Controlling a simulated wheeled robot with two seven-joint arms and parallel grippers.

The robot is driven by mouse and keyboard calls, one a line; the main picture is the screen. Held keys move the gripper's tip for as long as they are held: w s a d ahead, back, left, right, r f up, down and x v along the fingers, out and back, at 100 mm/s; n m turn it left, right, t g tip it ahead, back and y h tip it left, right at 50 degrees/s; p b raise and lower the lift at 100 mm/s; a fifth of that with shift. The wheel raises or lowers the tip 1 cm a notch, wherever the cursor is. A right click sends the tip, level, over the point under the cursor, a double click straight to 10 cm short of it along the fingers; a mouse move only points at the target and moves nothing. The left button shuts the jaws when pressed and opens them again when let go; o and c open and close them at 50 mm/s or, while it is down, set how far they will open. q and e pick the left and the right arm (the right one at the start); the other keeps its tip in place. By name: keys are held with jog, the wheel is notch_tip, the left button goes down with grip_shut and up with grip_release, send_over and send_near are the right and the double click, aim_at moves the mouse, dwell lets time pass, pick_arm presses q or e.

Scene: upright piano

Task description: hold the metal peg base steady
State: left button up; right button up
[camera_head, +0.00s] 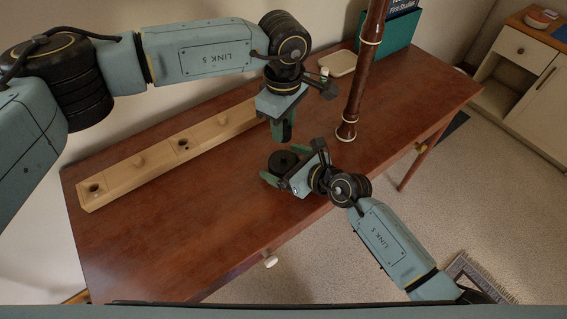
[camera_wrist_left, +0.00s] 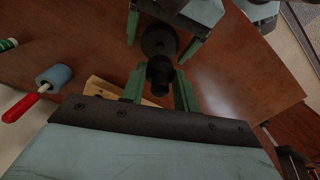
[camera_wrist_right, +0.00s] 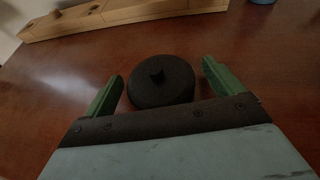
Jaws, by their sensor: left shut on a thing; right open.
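The metal peg base (camera_head: 285,161) is a dark round disc on the brown desk. In the right wrist view the base (camera_wrist_right: 160,84) shows a notch-like dark mark in its top and lies flat between the fingers. My right gripper (camera_wrist_right: 163,70) is open, one finger on each side of the base, with a visible gap to each. My left gripper (camera_head: 284,128) points down above the base. In the left wrist view it is shut on a black cylindrical piece (camera_wrist_left: 160,76), with the base (camera_wrist_left: 158,40) beyond it. Whether that piece touches the base cannot be told.
A long pale wooden stand (camera_head: 120,179) with holes lies along the back left. A tall brown woodwind instrument (camera_head: 363,85) stands to the right. A teal box (camera_head: 392,38) is at the back. The front desk is clear.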

jog(key=c, duration=1.5)
pick_arm(q)
send_over(284, 157)
jog(key=shift+f, duration=2.5)
pick_arm(e)
jog(key=shift+o, duration=0.2)
pick_arm(q)
jog(key=shift+f, duration=0.1)
jog(key=shift+f, duration=0.8)
jog(key=shift+f, duration=0.55)
pick_arm(e)
jog(key=c, duration=0.5)
pick_arm(q)
jog(key=m, duration=1)
